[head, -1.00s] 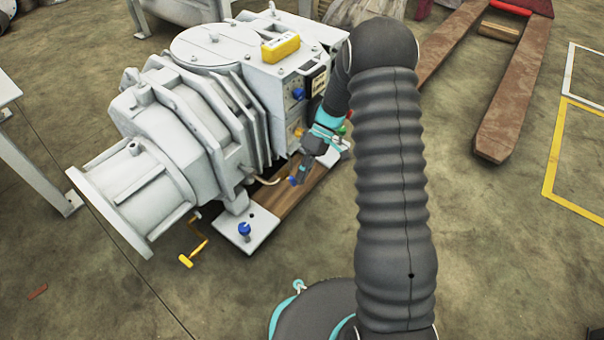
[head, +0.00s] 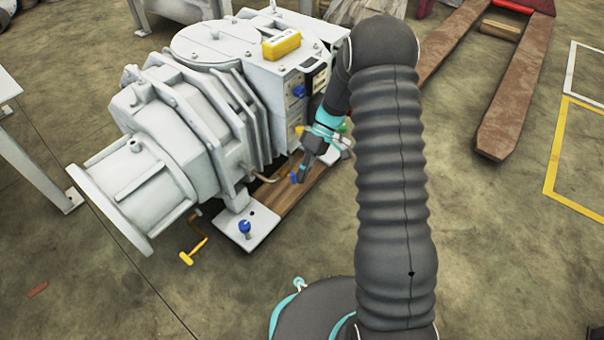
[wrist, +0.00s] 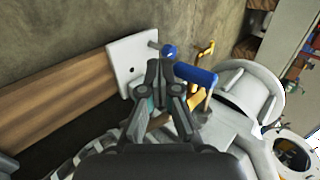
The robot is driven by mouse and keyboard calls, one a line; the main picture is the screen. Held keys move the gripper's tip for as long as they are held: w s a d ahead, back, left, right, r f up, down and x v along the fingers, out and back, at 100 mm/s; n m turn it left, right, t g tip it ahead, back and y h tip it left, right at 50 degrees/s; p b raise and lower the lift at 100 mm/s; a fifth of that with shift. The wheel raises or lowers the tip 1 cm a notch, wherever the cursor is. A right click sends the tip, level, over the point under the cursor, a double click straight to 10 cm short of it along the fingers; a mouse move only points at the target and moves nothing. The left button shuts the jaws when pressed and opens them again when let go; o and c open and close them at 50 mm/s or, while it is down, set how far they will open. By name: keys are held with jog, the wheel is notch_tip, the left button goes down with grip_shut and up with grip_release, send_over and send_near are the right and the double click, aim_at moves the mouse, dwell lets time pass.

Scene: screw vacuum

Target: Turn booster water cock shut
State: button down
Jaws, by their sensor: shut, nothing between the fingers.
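The grey-white vacuum pump (head: 180,130) stands on a wooden base in the head view. A small blue lever handle (head: 293,178), which looks like the water cock, sits low at the pump's near side by a thin pipe. The blue handle also shows large in the wrist view (wrist: 196,74), just right of the fingers. My gripper (head: 302,177) is shut and empty, right beside the handle. In the wrist view its fingertips (wrist: 160,66) are together, left of the handle. I cannot tell whether they touch it. The cock's body is mostly hidden behind the fingers.
A blue-topped fitting (head: 244,228) stands on the pump's foot plate. A yellow crank (head: 193,252) juts out nearby. A yellow box (head: 281,46) lies on the pump. Red pallet-truck forks (head: 515,95) lie at the right. The floor in front is mostly clear.

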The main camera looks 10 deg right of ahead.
jog(key=shift+r, duration=0.15)
jog(key=shift+d+r+p, duration=0.1)
jog(key=shift+r+p, duration=0.35)
jog(key=shift+r, duration=0.3)
